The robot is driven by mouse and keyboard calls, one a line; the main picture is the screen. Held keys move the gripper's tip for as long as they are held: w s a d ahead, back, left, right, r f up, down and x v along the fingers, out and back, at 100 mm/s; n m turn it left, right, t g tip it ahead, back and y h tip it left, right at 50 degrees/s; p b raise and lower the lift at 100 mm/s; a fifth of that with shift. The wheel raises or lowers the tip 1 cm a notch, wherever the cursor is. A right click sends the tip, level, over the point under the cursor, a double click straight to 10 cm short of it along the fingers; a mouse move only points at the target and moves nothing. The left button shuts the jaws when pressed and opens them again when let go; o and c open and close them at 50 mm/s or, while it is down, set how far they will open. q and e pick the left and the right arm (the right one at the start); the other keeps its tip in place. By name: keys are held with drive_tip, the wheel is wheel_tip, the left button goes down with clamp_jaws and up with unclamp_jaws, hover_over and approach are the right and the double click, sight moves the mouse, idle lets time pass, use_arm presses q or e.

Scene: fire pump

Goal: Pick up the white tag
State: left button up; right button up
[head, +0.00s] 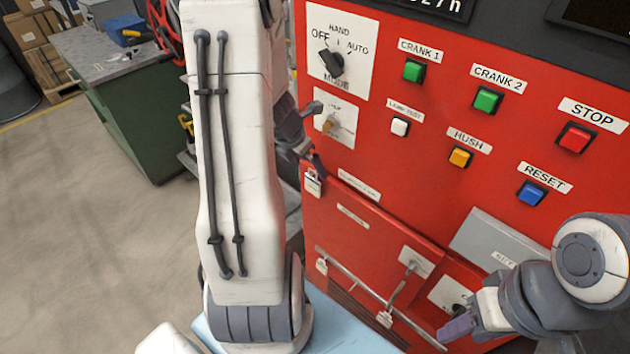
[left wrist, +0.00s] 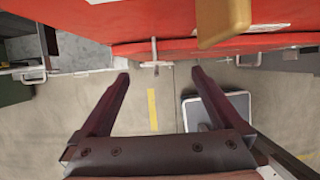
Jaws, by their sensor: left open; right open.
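A small white tag (head: 313,184) hangs on the red panel at its left edge in the head view, just below my left gripper (head: 316,163). Other white tags hang from the rail lower down, one at the left (head: 322,266) and one further right (head: 385,319). In the left wrist view my left gripper (left wrist: 160,73) is open with nothing between its fingers. A thin grey peg (left wrist: 154,50) on the panel lies just beyond and between the fingertips; a tag there is not clear. My right gripper (head: 458,326) is open, low in front of the panel.
The red panel (head: 400,165) carries a mode switch (head: 333,64), several coloured buttons and a metal rail (head: 360,288). A yellow-brown knob (left wrist: 222,22) is close in the left wrist view. A green workbench (head: 135,115) stands behind at the left. The floor there is open.

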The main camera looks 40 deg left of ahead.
sight(312, 172)
use_arm(q)
drive_tip(key=b+x, duration=0.1)
drive_tip(key=x, duration=0.1)
drive_tip(key=b+x, duration=0.1)
drive_tip(key=x, duration=0.2)
drive_tip(key=b+x, duration=0.1)
drive_tip(key=x, duration=0.2)
drive_tip(key=shift+s+a, duration=0.2)
drive_tip(key=shift+a, duration=0.2)
drive_tip(key=shift+c, duration=0.3)
drive_tip(key=c, duration=1.3)
drive_tip(key=shift+r, duration=0.1)
drive_tip(key=shift+r+p, duration=0.55)
drive_tip(key=shift+r, duration=0.1)
drive_tip(key=s+b, duration=0.4)
drive_tip(key=s, duration=0.4)
drive_tip(key=r+p, duration=0.2)
drive_tip(key=r, duration=0.2)
drive_tip(key=r+p, duration=0.3)
drive_tip(key=r, duration=0.2)
drive_tip(key=r+p, duration=0.3)
drive_tip(key=r, duration=0.1)
drive_tip(key=shift+a+r, duration=0.25)
drive_tip(key=shift+a, duration=0.05)
